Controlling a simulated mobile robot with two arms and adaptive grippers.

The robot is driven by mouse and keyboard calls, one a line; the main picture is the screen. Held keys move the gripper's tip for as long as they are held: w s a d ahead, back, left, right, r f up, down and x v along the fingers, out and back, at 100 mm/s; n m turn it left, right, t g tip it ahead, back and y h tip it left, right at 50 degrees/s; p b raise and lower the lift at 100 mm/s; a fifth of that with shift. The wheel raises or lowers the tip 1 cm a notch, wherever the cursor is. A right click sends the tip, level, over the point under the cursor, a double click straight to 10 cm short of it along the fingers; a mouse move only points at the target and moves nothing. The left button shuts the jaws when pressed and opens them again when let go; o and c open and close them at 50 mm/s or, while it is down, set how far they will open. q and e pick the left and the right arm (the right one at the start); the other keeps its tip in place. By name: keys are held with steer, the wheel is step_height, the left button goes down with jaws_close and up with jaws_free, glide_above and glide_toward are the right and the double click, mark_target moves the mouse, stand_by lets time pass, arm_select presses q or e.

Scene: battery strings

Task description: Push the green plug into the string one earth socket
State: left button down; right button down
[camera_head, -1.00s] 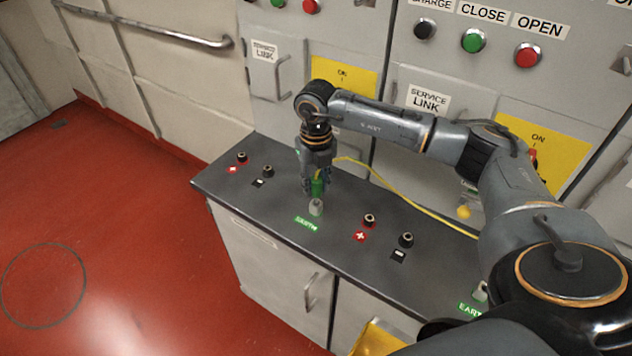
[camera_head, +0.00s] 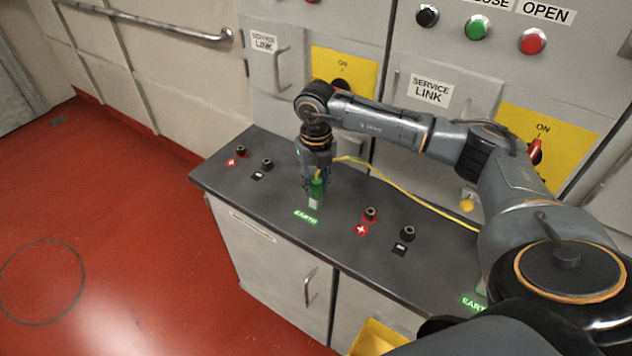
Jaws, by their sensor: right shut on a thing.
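The green plug (camera_head: 317,188) is held upright in my right gripper (camera_head: 314,190), which points straight down over the bench. A yellow-green cable (camera_head: 400,188) runs from the plug to the right. Directly below the plug is a pale earth socket (camera_head: 315,204), just behind a green EARTH label (camera_head: 306,217). The plug's lower end meets the top of the socket in the picture; I cannot tell how deep it sits. The fingers partly hide the plug. My left gripper is not in view.
Black sockets with red plus (camera_head: 370,214) and black minus (camera_head: 407,233) labels stand right of the earth socket, and another pair (camera_head: 241,150) stands to the left. A second EARTH label (camera_head: 474,304) is at the lower right. Grey cabinets with a yellow ON plate (camera_head: 345,73) rise behind.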

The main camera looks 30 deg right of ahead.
steer(key=shift+f+b, duration=0.3)
steer(key=shift+f, duration=0.2)
steer(key=c, duration=1)
jaws_free()
steer(key=shift+r, duration=0.1)
steer(key=shift+r, duration=0.1)
step_height(320, 180, up, 12)
steer(key=shift+f, duration=0.1)
steer(key=shift+f, duration=0.1)
